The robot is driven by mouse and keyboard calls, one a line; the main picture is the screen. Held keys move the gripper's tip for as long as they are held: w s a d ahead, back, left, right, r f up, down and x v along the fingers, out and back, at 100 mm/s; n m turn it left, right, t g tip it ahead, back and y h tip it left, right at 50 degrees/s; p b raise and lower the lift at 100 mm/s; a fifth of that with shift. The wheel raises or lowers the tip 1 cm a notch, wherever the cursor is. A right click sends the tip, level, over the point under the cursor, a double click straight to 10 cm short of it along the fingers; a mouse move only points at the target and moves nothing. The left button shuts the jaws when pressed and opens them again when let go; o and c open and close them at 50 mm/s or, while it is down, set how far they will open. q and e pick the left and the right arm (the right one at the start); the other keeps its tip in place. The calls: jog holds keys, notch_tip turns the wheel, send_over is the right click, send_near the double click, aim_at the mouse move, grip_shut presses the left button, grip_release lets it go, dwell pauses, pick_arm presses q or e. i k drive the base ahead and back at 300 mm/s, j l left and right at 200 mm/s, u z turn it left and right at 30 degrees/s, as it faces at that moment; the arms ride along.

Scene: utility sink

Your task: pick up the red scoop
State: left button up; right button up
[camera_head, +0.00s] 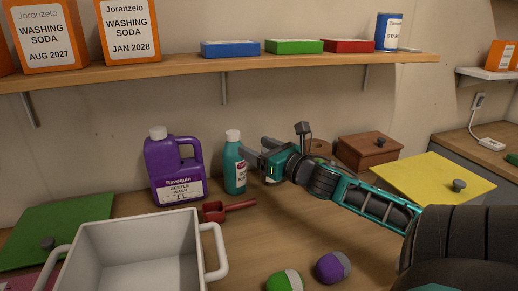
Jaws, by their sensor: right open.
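The red scoop (216,211) lies on the wooden counter just behind the white basin's right rim. Its bowl is at the left and its handle points right. My right gripper (256,151) is open and empty, raised above and behind the scoop, with its fingers pointing left beside the teal bottle (235,168). I cannot tell whether a finger touches the bottle. The scoop is apart from the gripper. My left gripper is out of view.
A white basin (152,224) with handles stands in front. A purple jug (172,170) is behind the scoop. Two balls (333,267) lie at front right. A brown box (369,149) and yellow lid (435,176) are at right. A shelf (190,68) spans above.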

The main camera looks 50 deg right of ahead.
aim_at(214, 212)
jog(key=k+j, duration=0.1)
jog(key=k, duration=1.4)
